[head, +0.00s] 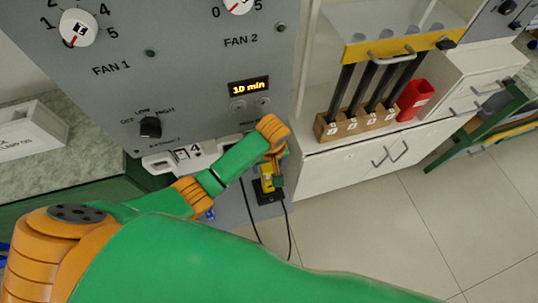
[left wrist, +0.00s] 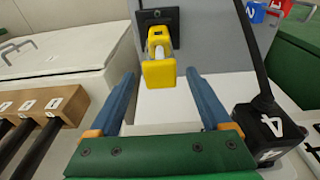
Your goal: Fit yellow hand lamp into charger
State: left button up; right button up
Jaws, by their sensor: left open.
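The yellow hand lamp (head: 267,184) is low on the grey panel, partly hidden by my left arm in the head view. In the left wrist view the lamp (left wrist: 158,73) stands in front of the dark charger plate (left wrist: 158,24) and appears to be at it; I cannot tell how fully it is seated. The black charger also shows in the head view (head: 266,196). My left gripper (left wrist: 161,80) is open, its two blue fingers apart, with the near end of the lamp between the fingertips and visible gaps on both sides. My right gripper is out of view.
The grey control panel (head: 200,70) rises beside the lamp. Black cables (head: 289,235) hang below the charger. A wooden block with numbered slots and dark rods (head: 357,124) and a red container (head: 414,99) stand on the white cabinet to the right. Tiled floor (head: 360,220) is clear.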

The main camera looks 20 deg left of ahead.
pick_arm(q)
jog(key=r, duration=0.6)
jog(key=shift+s+d+r+p, duration=0.25)
jog(key=shift+s+p, duration=0.1)
jog(key=shift+s, duration=0.05)
